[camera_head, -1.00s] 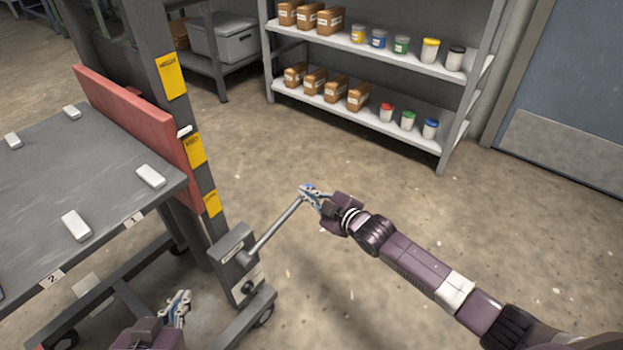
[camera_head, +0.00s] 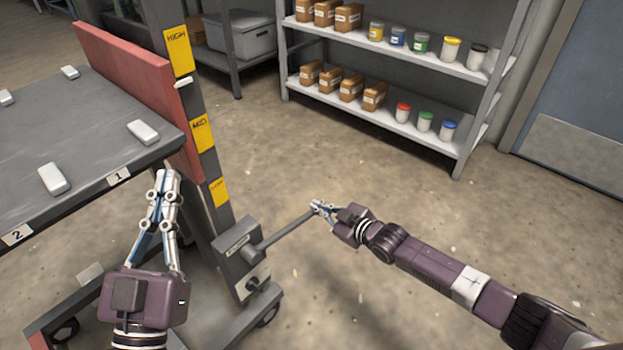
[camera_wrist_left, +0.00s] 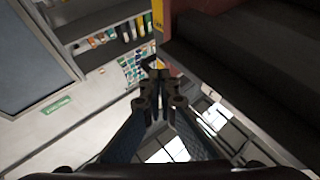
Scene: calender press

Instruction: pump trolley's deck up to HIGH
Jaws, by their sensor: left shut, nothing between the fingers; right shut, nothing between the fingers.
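The trolley's grey deck (camera_head: 95,130) stands at the left with white pads and number tags on it. A red panel (camera_head: 140,85) backs it. The post has yellow labels HIGH (camera_head: 177,50), MID (camera_head: 202,133) and a lower one (camera_head: 219,191). A white pointer (camera_head: 183,82) sits just under the HIGH label. The pump lever (camera_head: 285,232) slants up right from its grey box (camera_head: 238,245). My right gripper (camera_head: 318,208) is shut at the lever's outer end, touching or very near it. My left gripper (camera_head: 165,185) is shut and empty before the deck's front edge; its fingers show in the left wrist view (camera_wrist_left: 158,85).
A shelf rack (camera_head: 385,110) with brown boxes and lidded jars stands at the back. A grey bin (camera_head: 240,36) sits on another rack. A blue door (camera_head: 585,100) is at the right. The floor between rack and lever is clear.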

